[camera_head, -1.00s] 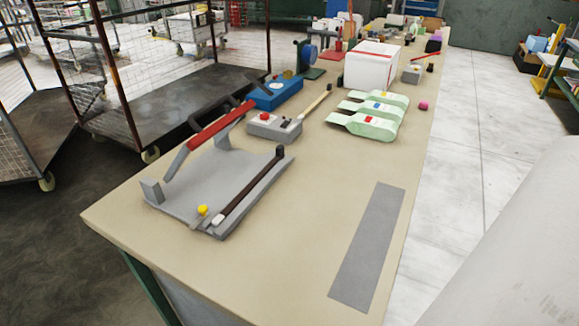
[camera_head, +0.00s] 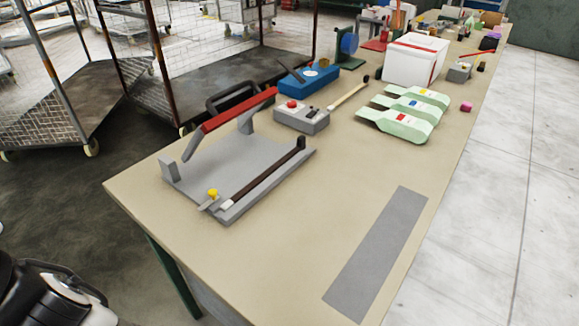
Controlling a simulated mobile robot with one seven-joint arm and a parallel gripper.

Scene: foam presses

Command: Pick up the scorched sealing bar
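A long dark brown bar (camera_head: 264,173), which looks like the scorched sealing bar, lies along the right side of a grey flat press (camera_head: 222,168) on the bench. Its near end has a pale tip beside a yellow knob (camera_head: 212,193); its far end meets a dark upright post. The press has a raised arm with a red bar (camera_head: 240,110) over its back left side, apart from the brown bar. A black and white part of my arm shows at the bottom left, off the bench. My gripper's fingers are not in view.
Behind the press stand a grey box with a red button (camera_head: 300,117), a brush and a blue device (camera_head: 308,78). Several green pouches (camera_head: 405,118) and a white box (camera_head: 415,60) lie farther back. A grey strip (camera_head: 378,252) lies front right; the bench (camera_head: 290,235) between is clear.

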